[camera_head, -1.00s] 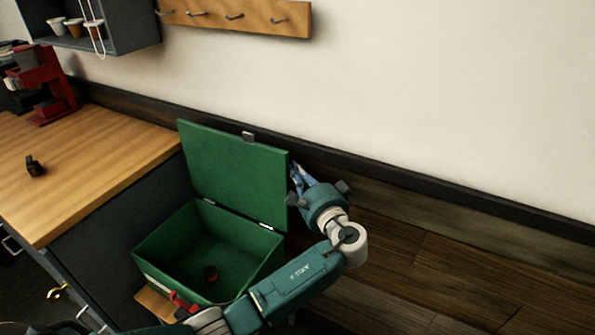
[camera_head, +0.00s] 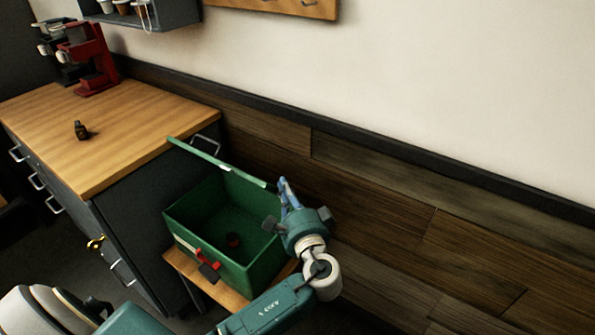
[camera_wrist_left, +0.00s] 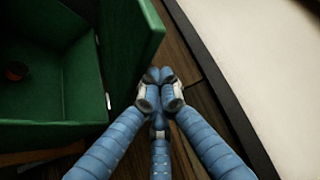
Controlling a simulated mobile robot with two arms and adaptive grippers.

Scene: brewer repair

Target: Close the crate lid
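The green crate (camera_head: 258,262) stands open on a low wooden surface below the counter. Its lid (camera_head: 205,157) is seen almost edge-on as a thin green strip above the crate's back edge. In the left wrist view the lid (camera_wrist_left: 131,55) is a tall green panel left of my fingers, with the crate (camera_wrist_left: 52,112) open beyond it. My left gripper (camera_head: 284,184) is at the lid's right end; its blue fingers are together in the wrist view (camera_wrist_left: 158,77), with nothing seen between them. Contact with the lid cannot be told for certain. My right gripper is not in view.
A small dark round object (camera_head: 233,240) lies inside the crate. A red latch (camera_head: 206,258) is on the crate's front. The wooden counter (camera_head: 130,125) stands left, with a small dark item (camera_head: 81,130) and a red brewer (camera_head: 88,60). The wall is close behind.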

